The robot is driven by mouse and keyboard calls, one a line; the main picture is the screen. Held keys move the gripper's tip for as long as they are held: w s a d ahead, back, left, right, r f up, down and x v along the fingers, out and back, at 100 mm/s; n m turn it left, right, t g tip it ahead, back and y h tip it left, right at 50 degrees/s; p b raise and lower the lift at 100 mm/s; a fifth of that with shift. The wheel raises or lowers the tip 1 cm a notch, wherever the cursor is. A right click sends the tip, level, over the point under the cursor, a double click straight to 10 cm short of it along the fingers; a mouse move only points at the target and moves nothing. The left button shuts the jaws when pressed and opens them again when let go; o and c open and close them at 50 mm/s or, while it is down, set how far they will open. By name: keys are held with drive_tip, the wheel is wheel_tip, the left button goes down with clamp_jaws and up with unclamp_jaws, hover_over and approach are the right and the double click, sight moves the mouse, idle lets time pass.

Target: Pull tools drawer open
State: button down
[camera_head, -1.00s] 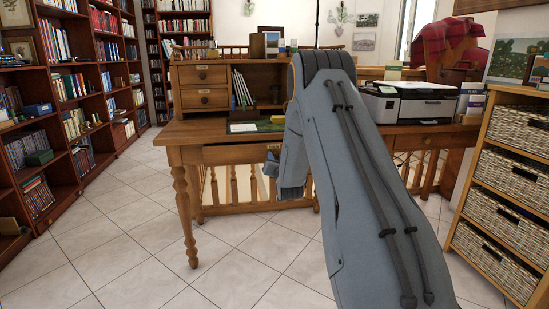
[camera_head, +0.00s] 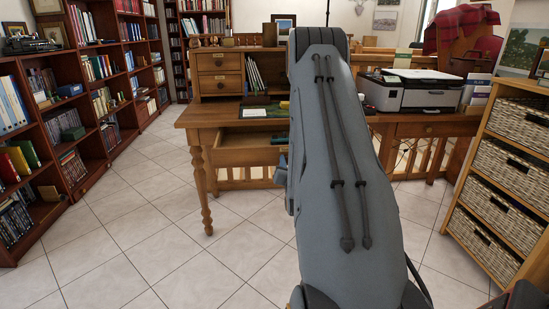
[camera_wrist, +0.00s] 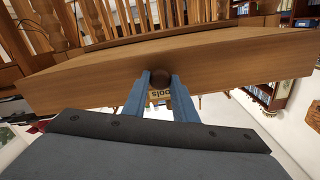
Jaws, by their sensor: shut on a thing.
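The tools drawer (camera_head: 245,157) sticks out from under the wooden desk (camera_head: 200,120), its inside partly visible in the head view. The wrist view, upside down, shows its wooden front (camera_wrist: 90,82) with a round dark knob (camera_wrist: 159,79) and a label (camera_wrist: 161,94) reading "Tools". My gripper (camera_wrist: 160,81) is shut on the knob, one blue finger on either side. In the head view my own arm hides most of the gripper, the knob and the right part of the drawer.
A printer (camera_head: 410,90) stands on the desk's right part. A wicker-drawer unit (camera_head: 510,165) is at the right and bookshelves (camera_head: 60,100) line the left. Tiled floor (camera_head: 140,230) is clear in front of the desk's left side. A wooden railing stands behind.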

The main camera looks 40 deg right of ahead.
drive_tip(key=shift+s, duration=0.15)
drive_tip(key=c, duration=1.4)
unclamp_jaws()
drive_tip(key=shift+c, duration=0.2)
drive_tip(key=v, duration=0.7)
drive_tip(key=shift+s+a+p, duration=0.25)
drive_tip(key=shift+s+p, duration=0.05)
drive_tip(key=shift+s, duration=0.05)
